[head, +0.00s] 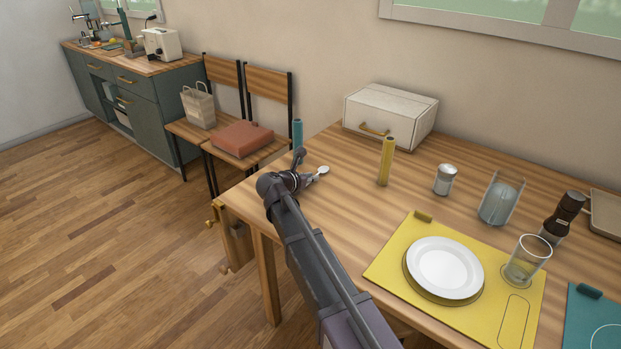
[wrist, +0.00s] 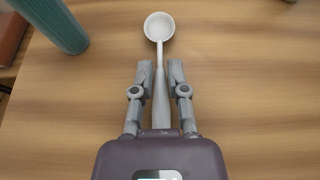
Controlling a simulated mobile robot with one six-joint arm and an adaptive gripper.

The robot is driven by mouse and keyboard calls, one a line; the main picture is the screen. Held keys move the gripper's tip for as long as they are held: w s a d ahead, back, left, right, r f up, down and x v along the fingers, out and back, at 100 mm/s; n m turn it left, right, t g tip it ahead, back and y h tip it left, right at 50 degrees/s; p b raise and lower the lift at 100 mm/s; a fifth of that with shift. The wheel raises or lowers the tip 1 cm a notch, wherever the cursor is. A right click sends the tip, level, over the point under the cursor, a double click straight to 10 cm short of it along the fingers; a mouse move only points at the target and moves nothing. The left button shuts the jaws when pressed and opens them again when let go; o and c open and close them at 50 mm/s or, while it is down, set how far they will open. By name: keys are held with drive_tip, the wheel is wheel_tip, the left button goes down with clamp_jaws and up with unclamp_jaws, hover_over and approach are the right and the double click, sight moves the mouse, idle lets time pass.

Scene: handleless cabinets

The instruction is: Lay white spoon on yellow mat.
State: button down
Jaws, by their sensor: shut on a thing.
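The white spoon (wrist: 159,27) shows in the wrist view with its bowl pointing away from me and its handle between my fingers. My gripper (wrist: 161,72) is shut on the spoon's handle, over the wooden table. In the head view the spoon's bowl (head: 323,170) sticks out just right of my gripper (head: 309,178), near the table's left end. I cannot tell whether the spoon touches the table. The yellow mat (head: 391,262) lies at the front of the table, right of my arm. It bears a white plate (head: 445,267) and a clear glass (head: 526,261), with an elongated outline at its lower right.
A teal cylinder (head: 298,134) stands just beyond my gripper and also shows in the wrist view (wrist: 52,22). A yellow cylinder (head: 386,162), a shaker (head: 445,180), a glass holder (head: 501,200) and a dark bottle (head: 562,217) stand behind the mat. A teal mat (head: 590,325) lies at right.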

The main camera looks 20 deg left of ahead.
drive_tip(key=c, duration=0.6)
unclamp_jaws()
drive_tip(key=shift+f, duration=0.1)
drive_tip(key=shift+c, duration=0.2)
drive_tip(key=shift+r+p, duration=0.25)
drive_tip(key=shift+p, duration=0.05)
drive_tip(key=p+v, duration=0.4)
drive_tip(key=v, duration=0.6)
drive_tip(key=shift+s+a+r, duration=0.1)
drive_tip(key=shift+s+r, duration=0.05)
drive_tip(key=shift+s, duration=0.05)
drive_tip(key=shift+s+a+r, duration=0.2)
drive_tip(key=shift+s+a, duration=0.1)
drive_tip(key=shift+s, duration=0.3)
drive_tip(key=shift+s, duration=0.15)
